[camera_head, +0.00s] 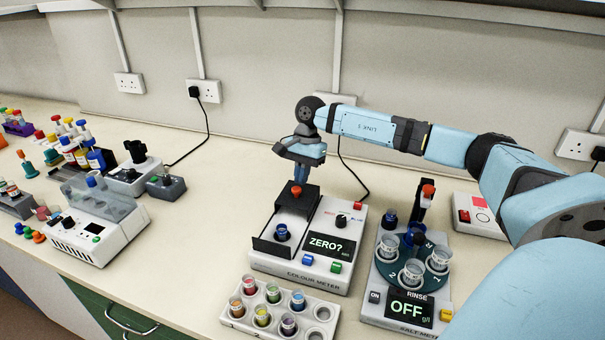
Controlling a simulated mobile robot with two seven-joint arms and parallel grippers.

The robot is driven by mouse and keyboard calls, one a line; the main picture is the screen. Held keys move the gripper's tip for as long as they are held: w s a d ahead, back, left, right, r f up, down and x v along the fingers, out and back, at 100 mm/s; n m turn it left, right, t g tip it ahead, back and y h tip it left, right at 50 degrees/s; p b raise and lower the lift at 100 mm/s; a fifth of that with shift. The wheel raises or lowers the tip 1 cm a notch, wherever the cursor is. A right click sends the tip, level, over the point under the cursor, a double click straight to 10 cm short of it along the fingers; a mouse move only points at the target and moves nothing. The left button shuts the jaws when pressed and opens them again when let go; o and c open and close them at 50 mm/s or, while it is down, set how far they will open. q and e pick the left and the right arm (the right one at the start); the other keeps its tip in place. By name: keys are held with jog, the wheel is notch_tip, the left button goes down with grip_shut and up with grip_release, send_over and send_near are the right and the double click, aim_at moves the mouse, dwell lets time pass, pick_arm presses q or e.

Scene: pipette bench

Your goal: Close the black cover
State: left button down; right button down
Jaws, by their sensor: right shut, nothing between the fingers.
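The black cover (293,205) is on the left part of the colour meter (322,235). It sits at the back of a black-walled bay, with a red knob (297,191) on top. The front of the bay is uncovered, and a vial with a dark blue top (282,233) shows in it. My right gripper (299,180) points down with its fingers shut and empty, just behind or above the red knob. I cannot tell whether the fingertips touch the knob or cover. My left gripper is not in view.
The colour meter's display reads "ZERO?". A rack of coloured vials (246,314) stands in front of it. A salt meter (377,302) reading "OFF" with several cups stands to the right. More instruments and bottles fill the left bench. Bare bench lies left of the colour meter.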

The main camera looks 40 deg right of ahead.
aim_at(284, 205)
jog(key=s+a+b, duration=0.1)
jog(key=s+a, duration=0.4)
jog(key=a, duration=0.6)
jog(key=shift+s+b, duration=0.35)
jog(key=shift+s, duration=0.05)
jog(key=shift+r, duration=0.1)
jog(key=v, duration=1.3)
jog(key=shift+r+b, duration=0.3)
jog(key=shift+b, duration=0.05)
